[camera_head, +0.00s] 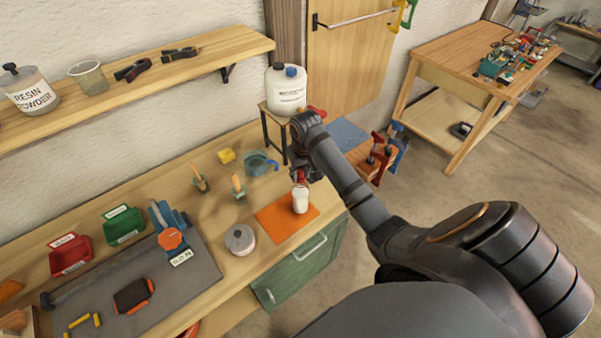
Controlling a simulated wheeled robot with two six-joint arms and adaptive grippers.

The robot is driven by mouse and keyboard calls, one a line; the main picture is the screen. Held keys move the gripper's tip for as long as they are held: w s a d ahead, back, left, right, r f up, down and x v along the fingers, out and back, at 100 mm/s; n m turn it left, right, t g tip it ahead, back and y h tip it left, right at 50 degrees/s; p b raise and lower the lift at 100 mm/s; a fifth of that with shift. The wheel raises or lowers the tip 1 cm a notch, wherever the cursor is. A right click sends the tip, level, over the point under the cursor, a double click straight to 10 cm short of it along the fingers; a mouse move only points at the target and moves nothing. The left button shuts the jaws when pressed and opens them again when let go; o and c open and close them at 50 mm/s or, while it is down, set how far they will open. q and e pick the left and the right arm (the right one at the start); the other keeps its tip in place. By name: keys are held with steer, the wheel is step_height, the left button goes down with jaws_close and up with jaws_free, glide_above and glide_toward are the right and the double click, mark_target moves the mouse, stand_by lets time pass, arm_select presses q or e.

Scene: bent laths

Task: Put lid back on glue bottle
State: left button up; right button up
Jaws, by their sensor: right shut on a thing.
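The white glue bottle (300,202) stands upright on the orange mat (273,222) near the bench's front right corner. My right gripper (302,172) is above the bottle, fingers pointing down, shut on the small red lid (300,178). The lid appears directly over the bottle's top; I cannot tell whether it touches the bottle or hangs just above it. The fingers partly hide the lid. My left gripper is not in view.
A grey tin (240,240) stands left of the mat. A blue-grey cup (258,164), a yellow block (226,156) and two brushes stand behind. A white jug (286,92) sits on a small stand behind my right arm. Red and green bins are farther left.

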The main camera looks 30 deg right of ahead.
steer(key=shift+p, duration=0.3)
steer(key=shift+f, duration=0.15)
stand_by(1.7)
steer(key=o, duration=1.3)
steer(key=shift+r, duration=3.55)
jaws_close()
